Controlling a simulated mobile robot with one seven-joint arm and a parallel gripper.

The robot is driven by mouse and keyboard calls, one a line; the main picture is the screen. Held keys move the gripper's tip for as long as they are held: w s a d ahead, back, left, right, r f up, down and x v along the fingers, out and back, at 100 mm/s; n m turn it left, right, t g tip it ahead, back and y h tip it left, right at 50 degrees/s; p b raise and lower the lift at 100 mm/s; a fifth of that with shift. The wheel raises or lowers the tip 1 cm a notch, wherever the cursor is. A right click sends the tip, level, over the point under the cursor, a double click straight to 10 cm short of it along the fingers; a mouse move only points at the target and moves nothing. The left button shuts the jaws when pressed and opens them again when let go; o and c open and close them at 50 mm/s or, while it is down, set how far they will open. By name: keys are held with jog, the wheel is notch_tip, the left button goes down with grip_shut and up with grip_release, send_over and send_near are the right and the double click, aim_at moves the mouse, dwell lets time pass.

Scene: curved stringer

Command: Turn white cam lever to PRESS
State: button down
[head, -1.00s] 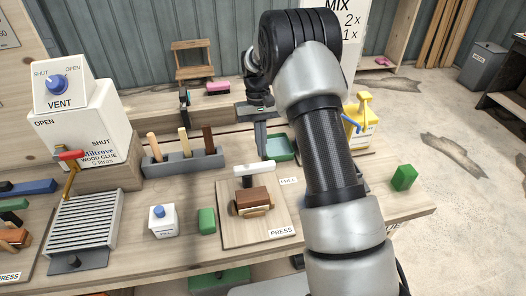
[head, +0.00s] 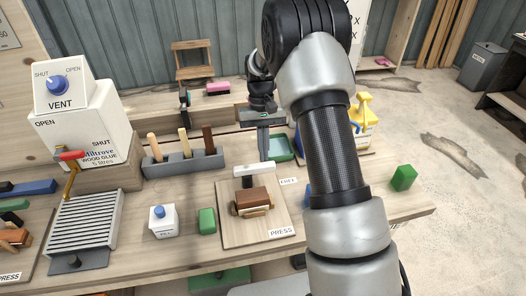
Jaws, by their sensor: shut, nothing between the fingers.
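The white cam lever (head: 254,171) lies crosswise at the back of a wooden board (head: 236,237), behind a brown block (head: 251,198). A FREE label (head: 288,181) is by the lever's right end. A PRESS label (head: 281,232) is at the board's front right corner. My gripper (head: 263,157) points down, shut and empty, at the far side of the lever, right of its middle. Its tips are very close to the lever; I cannot tell whether they touch.
A tool rack (head: 184,162) with several handles stands left of my gripper. A green tray (head: 281,147) lies just right of it. My arm hides the bench to the right.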

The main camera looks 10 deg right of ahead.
aim_at(268, 168)
jog(key=shift+s+m, duration=0.2)
jog(key=shift+m, duration=0.1)
jog(key=s+m, duration=0.1)
jog(key=m, duration=0.1)
jog(key=s+m+y, duration=0.1)
jog(key=m, duration=0.1)
jog(key=shift+s+d, duration=0.15)
jog(key=shift+d, duration=0.25)
jog(key=s+m, duration=0.1)
jog(key=m, duration=0.1)
jog(key=s+m+t, duration=0.1)
jog(key=m, duration=0.1)
jog(key=s+a+m+y+p, duration=0.1)
jog(key=s+m, duration=0.1)
jog(key=m, duration=0.1)
jog(key=shift+r, duration=0.1)
jog(key=m, duration=0.1)
jog(key=s+a+m+t, duration=0.1)
jog(key=m, duration=0.1)
jog(key=s+a+m+p, duration=0.1)
jog(key=shift+m+t+y, duration=0.3)
jog(key=shift+m, duration=0.1)
jog(key=shift+s+a, duration=0.1)
jog(key=shift+a, duration=0.25)
